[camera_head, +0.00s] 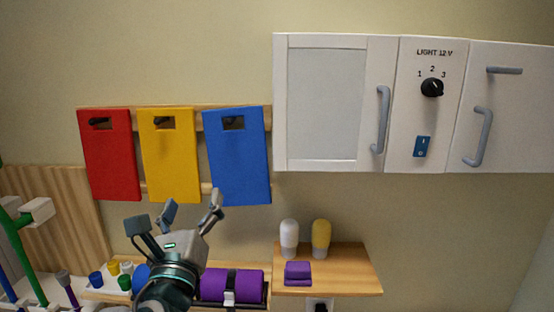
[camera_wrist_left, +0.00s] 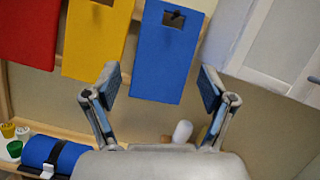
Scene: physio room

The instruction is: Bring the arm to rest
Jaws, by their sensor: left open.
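My left gripper (camera_head: 190,212) is raised in front of the wall at the lower middle of the head view, below the hanging boards. Its fingers are spread apart with nothing between them. In the left wrist view the left gripper (camera_wrist_left: 160,88) also shows open and empty, with the blue board (camera_wrist_left: 168,50) beyond the fingertips. My right gripper is not in either view.
Red (camera_head: 110,155), yellow (camera_head: 168,155) and blue (camera_head: 237,158) boards hang from a wooden rail. A white cabinet (camera_head: 325,100) with handles is at upper right. A wooden shelf (camera_head: 345,282) holds two bottles and a purple block. A purple roll (camera_head: 230,284) lies beside my gripper.

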